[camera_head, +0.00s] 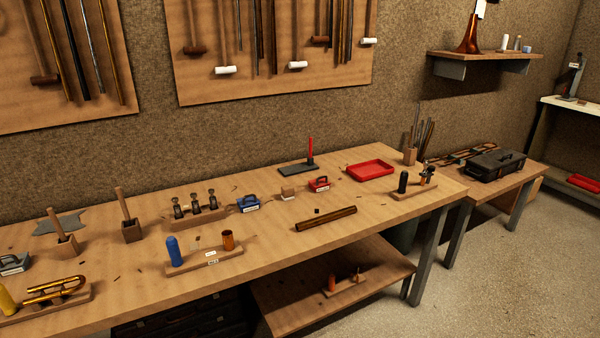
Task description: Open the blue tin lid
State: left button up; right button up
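A small blue tin (248,204) with a dark arched handle on top and a pale label on its front stands on the workbench (330,245). It is just right of a wooden rack holding several dark metal pieces. Its lid looks shut, though it is small in the picture. Neither of my grippers is in the camera_head view.
A similar red tin (319,184) and a wooden block (288,195) stand right of the blue tin. The rack (197,212) is close on its left. In front are a blue cylinder (174,251) on a board and a brown rod (326,217). A red tray (369,170) lies farther right.

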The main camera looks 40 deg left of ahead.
aim_at(249, 200)
jog(key=i+l+u, duration=0.2)
jog(key=i+u, duration=0.25)
jog(key=i+l+u, duration=0.45)
jog(key=i, duration=0.15)
jog(key=i+l+u, duration=0.4)
jog(key=i+l, duration=0.05)
jog(key=l, duration=0.05)
